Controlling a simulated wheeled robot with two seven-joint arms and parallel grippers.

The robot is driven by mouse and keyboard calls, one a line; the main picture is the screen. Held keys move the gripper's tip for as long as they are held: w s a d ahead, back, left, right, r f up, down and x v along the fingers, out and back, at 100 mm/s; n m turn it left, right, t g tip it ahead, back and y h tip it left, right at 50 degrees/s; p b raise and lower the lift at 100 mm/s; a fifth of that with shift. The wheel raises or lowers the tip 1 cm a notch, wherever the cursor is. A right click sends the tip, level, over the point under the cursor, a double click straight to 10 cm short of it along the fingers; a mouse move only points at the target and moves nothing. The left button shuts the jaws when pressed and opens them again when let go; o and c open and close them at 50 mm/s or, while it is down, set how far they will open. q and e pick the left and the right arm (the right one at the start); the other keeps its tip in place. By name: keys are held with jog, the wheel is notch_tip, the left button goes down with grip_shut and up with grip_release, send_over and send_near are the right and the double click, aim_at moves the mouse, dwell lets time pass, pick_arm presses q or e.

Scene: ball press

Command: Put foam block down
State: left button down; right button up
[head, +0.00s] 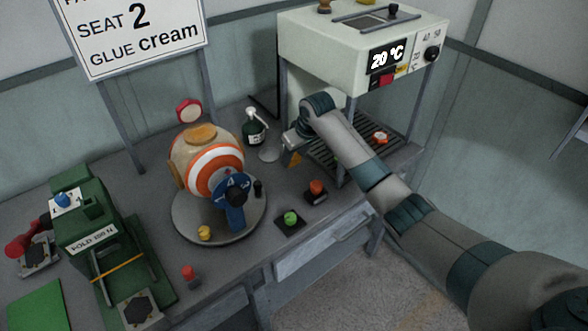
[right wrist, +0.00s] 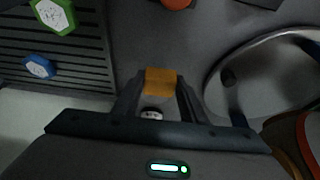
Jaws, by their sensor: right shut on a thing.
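The foam block (head: 294,158) is a small orange-yellow piece. In the head view it shows just below my right gripper (head: 290,140), between the pump bottle and the slatted rack. In the right wrist view the foam block (right wrist: 160,82) sits between the two fingertips of my right gripper (right wrist: 160,92), which is shut on it. I cannot tell whether the block touches the table. My left gripper is not in view.
A slatted rack (head: 328,160) under the white heater (head: 345,45) lies to the right. A round turntable (head: 190,228) carries an orange-and-white ball (head: 214,168). A dark pump bottle (head: 254,130) stands behind. Small pads with orange (head: 316,188) and green (head: 290,218) knobs are in front.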

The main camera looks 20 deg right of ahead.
aim_at(291, 175)
jog(key=shift+f, duration=1.1)
jog(key=shift+f+p, duration=0.5)
jog(key=shift+f, duration=1.35)
jog(key=shift+f, duration=0.15)
jog(key=o, duration=0.9)
jog(key=shift+o, duration=0.2)
jog(key=b+v, duration=0.1)
jog(key=v, duration=1.1)
jog(key=shift+r+b, duration=0.2)
jog(key=shift+b, duration=0.15)
